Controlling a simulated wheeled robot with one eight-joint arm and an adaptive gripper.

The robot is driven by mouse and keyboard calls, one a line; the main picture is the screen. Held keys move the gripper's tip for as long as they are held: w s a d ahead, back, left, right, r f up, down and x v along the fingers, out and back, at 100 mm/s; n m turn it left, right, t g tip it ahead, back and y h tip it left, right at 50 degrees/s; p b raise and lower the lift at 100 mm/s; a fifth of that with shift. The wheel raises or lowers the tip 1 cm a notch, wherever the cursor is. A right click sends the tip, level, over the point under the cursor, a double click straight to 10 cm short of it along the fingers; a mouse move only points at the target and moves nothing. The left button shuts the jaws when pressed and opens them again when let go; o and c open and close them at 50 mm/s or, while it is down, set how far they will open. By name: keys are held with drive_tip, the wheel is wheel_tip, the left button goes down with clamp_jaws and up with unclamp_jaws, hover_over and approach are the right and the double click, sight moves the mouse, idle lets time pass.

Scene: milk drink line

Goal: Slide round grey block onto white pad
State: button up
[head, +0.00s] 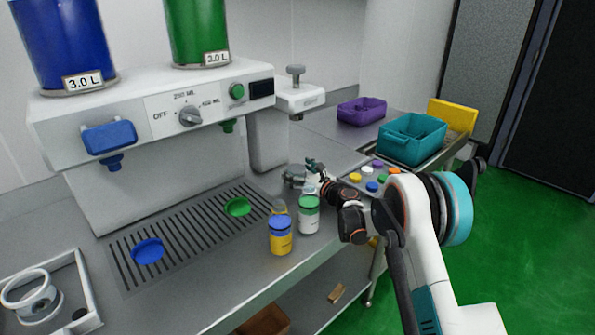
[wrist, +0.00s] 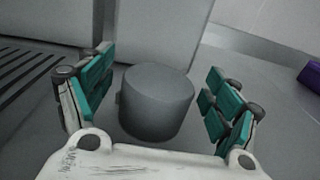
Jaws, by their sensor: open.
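The round grey block (wrist: 156,102) is a short upright cylinder on the grey worktop in the wrist view. It also shows in the head view (head: 292,174), partly behind my gripper. My gripper (head: 316,168) is open, with its teal fingers (wrist: 160,92) spread on either side of the block. I see gaps between the fingers and the block in the wrist view, so it is not gripped. I cannot make out the white pad for certain in either view.
A green-capped white bottle (head: 309,214) and a blue-capped yellow bottle (head: 280,235) stand close in front of my gripper. The drip grate (head: 190,240) lies to the left with coloured discs on it. Coloured lids (head: 372,187) and a teal crate (head: 412,140) are right.

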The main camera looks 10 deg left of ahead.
drive_tip(key=shift+v, duration=9.55)
drive_tip(key=s+d+r+n+g+h, duration=0.2)
drive_tip(key=s+d+r+n+h, duration=0.1)
drive_tip(key=s+r+n, duration=0.45)
drive_tip(key=s+d+r+n+g+h, duration=0.1)
drive_tip(key=s+d+r+n+h, duration=0.25)
drive_tip(key=s+r+n, duration=0.35)
drive_tip(key=s+d+f+n+g+h, duration=0.1)
drive_tip(key=s+d+n+h, duration=0.2)
drive_tip(key=s, duration=1.1)
drive_tip(key=s+d+f+n+h, duration=0.1)
drive_tip(key=s+d+n+h, duration=0.3)
drive_tip(key=s+d+n, duration=0.4)
drive_tip(key=s+d, duration=0.4)
drive_tip(key=s, duration=0.1)
drive_tip(key=shift+s+d+f+n+g, duration=0.3)
drive_tip(key=shift+s+d+n+g, duration=0.05)
drive_tip(key=shift+s+g, duration=0.05)
